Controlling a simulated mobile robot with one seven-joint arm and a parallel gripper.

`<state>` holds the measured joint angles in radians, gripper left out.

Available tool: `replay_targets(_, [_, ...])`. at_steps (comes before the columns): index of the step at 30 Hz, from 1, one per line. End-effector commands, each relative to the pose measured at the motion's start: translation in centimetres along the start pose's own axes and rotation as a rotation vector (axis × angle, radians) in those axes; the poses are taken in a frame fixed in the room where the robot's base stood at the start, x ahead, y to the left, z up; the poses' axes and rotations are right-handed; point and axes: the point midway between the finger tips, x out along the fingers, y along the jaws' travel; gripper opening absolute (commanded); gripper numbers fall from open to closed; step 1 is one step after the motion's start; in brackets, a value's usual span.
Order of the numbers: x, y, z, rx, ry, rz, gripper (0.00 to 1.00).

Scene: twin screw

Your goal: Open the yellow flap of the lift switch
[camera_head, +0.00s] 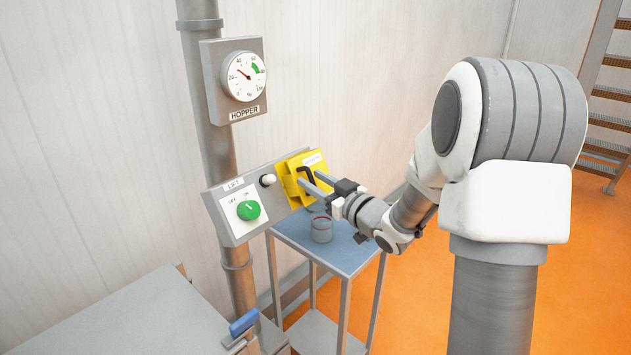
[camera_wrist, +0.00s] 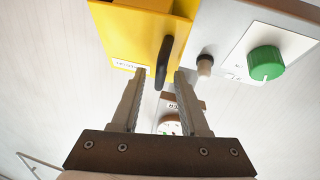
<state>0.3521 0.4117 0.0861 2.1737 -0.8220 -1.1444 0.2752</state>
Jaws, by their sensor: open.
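The lift panel (camera_head: 232,232) is a grey tilted board on a pipe, labelled LIFT. The yellow flap (camera_head: 314,160) of the switch is at its right end, with a label and a black handle (camera_head: 306,172). In the wrist view, the yellow flap (camera_wrist: 135,35) is at the top and its black handle (camera_wrist: 164,62) hangs down. My gripper (camera_head: 305,180) is open in front of the flap. In the wrist view, my open gripper (camera_wrist: 158,72) has one finger on each side of the handle, with gaps visible. The fingers partly hide the flap in the head view.
The panel also bears a green knob (camera_head: 248,210) and a white button (camera_head: 267,180). A HOPPER gauge (camera_head: 243,77) is above on the pipe. A small blue-topped table (camera_head: 345,252) with a jar (camera_head: 321,228) stands below my gripper. A grey surface (camera_head: 150,315) is at lower left.

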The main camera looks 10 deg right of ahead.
Motion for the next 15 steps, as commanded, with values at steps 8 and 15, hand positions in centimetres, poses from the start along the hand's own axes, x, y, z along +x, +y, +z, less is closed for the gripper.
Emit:
replay_targets(8, [-0.04, 0.0, 0.0, 0.0, 0.0, 0.0, 0.05])
replay_targets(15, [-0.05, 0.0, 0.0, 0.0, 0.0, 0.0, 0.0])
